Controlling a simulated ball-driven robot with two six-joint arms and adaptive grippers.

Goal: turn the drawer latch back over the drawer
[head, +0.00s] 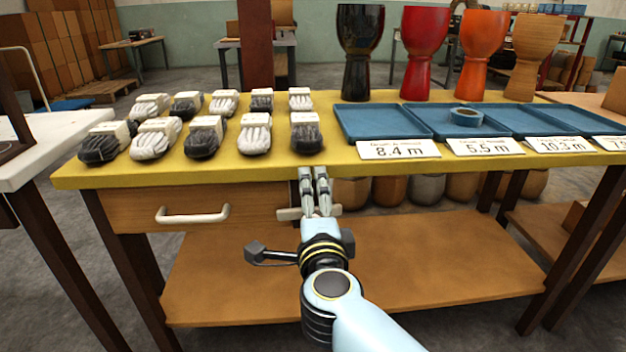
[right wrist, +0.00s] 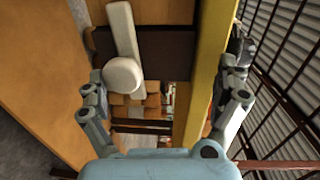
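The wooden drawer (head: 150,207) with its white bar handle (head: 192,214) sits shut under the left part of the yellow table. The pale latch (head: 289,214) is at the drawer's right end. It lies about level, its left end seeming to overlap the drawer front. In the right wrist view the latch is a pale bar with a round knob (right wrist: 123,75), in front of wood and a dark post. My right gripper (head: 317,213) is at the latch and hides part of it. Its fingers (right wrist: 163,100) are spread apart, with the knob between them, nearer one finger; contact is unclear. My left gripper is out of view.
The yellow tabletop (head: 290,170) overhangs just above my right gripper. A wooden lower shelf (head: 430,255) lies below, with several pots behind.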

